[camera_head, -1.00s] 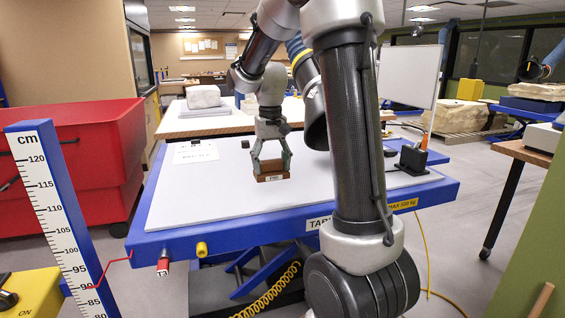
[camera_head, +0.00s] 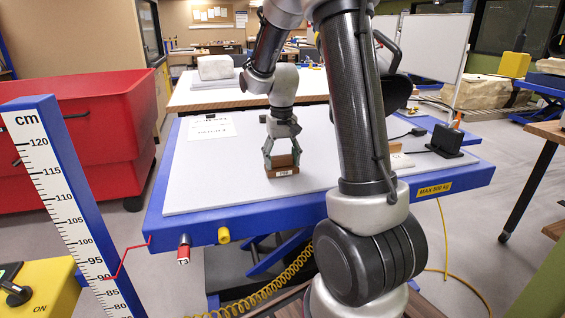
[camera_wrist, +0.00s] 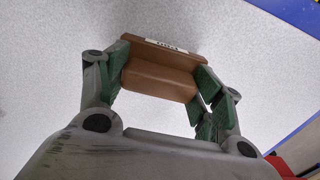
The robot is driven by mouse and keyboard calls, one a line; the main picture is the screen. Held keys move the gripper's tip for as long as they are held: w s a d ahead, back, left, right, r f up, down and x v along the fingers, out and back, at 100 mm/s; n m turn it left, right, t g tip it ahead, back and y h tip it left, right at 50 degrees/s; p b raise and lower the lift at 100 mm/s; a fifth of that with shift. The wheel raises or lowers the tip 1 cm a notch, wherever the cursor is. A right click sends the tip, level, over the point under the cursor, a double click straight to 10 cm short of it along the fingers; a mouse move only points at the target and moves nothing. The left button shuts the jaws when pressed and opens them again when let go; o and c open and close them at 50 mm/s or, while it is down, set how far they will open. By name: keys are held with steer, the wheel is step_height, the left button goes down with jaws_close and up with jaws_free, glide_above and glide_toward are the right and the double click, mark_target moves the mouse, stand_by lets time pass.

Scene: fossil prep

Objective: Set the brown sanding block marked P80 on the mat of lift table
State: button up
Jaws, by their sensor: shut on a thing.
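The brown sanding block (camera_head: 283,168) is between the fingers of my gripper (camera_head: 282,154), with its pale label facing the head camera. The label is too small to read for certain. In the wrist view the block (camera_wrist: 160,75) is clamped between the green finger pads of my gripper (camera_wrist: 163,82). The block is level and at or just above the pale grey mat (camera_head: 225,178); I cannot tell whether it touches. The mat covers the top of the blue lift table (camera_head: 280,229).
A paper sheet (camera_head: 212,127) lies on the mat at the back left. A black device (camera_head: 446,139) stands at the table's right. A ruler post (camera_head: 62,195) and a red bin (camera_head: 90,140) are at the left. The mat around the block is mostly clear.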

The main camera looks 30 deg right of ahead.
mark_target(282, 156)
steer(key=shift+f, duration=0.7)
steer(key=shift+f, duration=0.1)
steer(key=o, duration=1.4)
steer(key=shift+o, duration=0.2)
step_height(282, 156, up, 12)
steer(key=shift+r, duration=0.1)
steer(key=s+a+r+n+t, duration=0.1)
steer(key=s+a+r+t, duration=0.1)
steer(key=s, duration=1)
steer(key=s+a+r+n+t, duration=0.1)
steer(key=s+a+n+t, duration=0.1)
steer(key=s, duration=0.9)
steer(key=shift+s+a+r, duration=0.35)
steer(key=shift+a, duration=0.2)
